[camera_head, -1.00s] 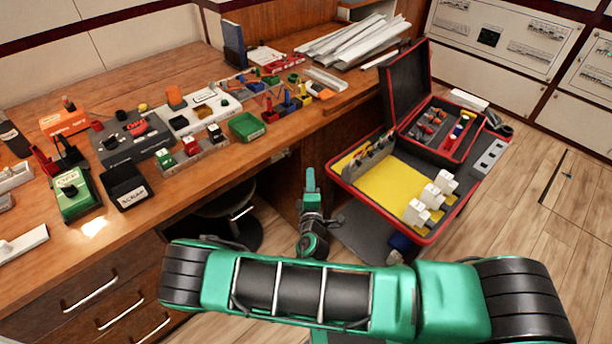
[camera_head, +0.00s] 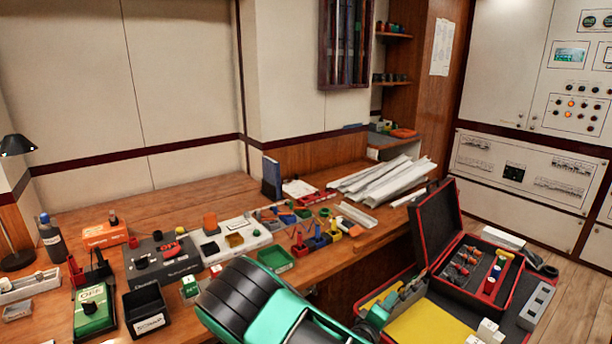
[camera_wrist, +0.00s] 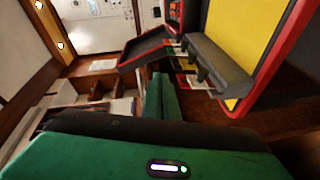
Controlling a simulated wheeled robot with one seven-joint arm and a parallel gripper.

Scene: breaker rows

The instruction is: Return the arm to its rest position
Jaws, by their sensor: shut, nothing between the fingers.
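My arm (camera_head: 265,305) is at the bottom centre of the head view, with a black ribbed joint and green links in front of the workbench edge. My gripper (camera_wrist: 158,82) shows in the wrist view as green fingers pointing up the picture, shut and empty. In the head view the far end of the arm is largely hidden behind the near link; only a small green part shows beside the open case. The wrist view is turned sideways, with the case close to the right of the fingers.
The wooden workbench (camera_head: 140,206) carries breaker boxes, a green tray (camera_head: 276,259) and a black bin (camera_head: 146,312). The open red-edged case (camera_head: 440,318) with a yellow mat stands at the right, close to the arm. Floor (camera_head: 573,285) is free at the far right.

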